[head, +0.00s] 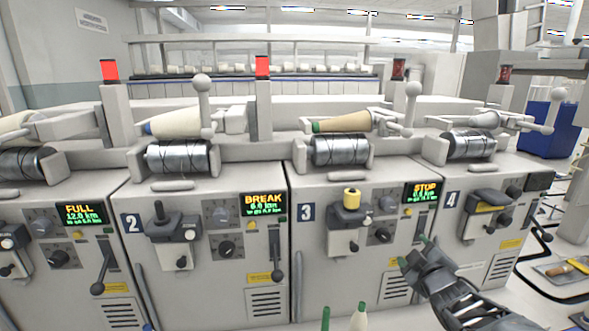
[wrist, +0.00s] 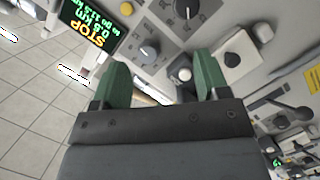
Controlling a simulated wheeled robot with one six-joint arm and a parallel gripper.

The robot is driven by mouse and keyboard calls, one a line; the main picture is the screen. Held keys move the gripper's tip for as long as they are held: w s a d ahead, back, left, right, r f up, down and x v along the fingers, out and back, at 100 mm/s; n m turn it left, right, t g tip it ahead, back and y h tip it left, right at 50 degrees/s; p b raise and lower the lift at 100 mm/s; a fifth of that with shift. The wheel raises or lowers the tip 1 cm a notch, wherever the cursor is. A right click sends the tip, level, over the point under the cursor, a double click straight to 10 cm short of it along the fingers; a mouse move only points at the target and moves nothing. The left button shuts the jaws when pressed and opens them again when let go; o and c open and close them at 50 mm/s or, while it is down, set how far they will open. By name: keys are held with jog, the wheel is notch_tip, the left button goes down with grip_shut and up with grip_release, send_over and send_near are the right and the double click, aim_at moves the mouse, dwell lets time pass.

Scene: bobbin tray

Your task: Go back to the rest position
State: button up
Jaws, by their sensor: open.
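My gripper (head: 414,252) is at the lower right in the head view, in front of the machine's face near unit 3's right side. In the wrist view my gripper (wrist: 162,80) shows two green fingertips spread wide apart with nothing between them. The gripper is open and empty and seems clear of the panel. A yellow bobbin (head: 351,198) sits on unit 3's front holder, left of my gripper.
Unit 2's display (head: 262,204) reads BREAK and the far left display (head: 80,213) reads FULL. A tray (head: 566,271) is at the right.

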jog(key=s+a+r+m+g+h+p, duration=0.1)
jog(key=s+a+r+m+g+p, duration=0.15)
jog(key=r+p, duration=0.4)
jog(key=s+a+r+m+g+h+p, duration=0.1)
jog(key=s+a+r+m+g+p, duration=0.2)
jog(key=r+p, duration=0.35)
jog(key=s+a+r+m+g+y+p, duration=0.3)
jog(key=s+a+r+g+p, duration=0.4)
jog(key=s+p, duration=0.4)
jog(key=shift+s+a+m+y+p, duration=0.2)
jog(key=shift+a+m+y+p, duration=0.2)
jog(key=shift+a, duration=0.3)
jog(key=shift+c, duration=0.4)
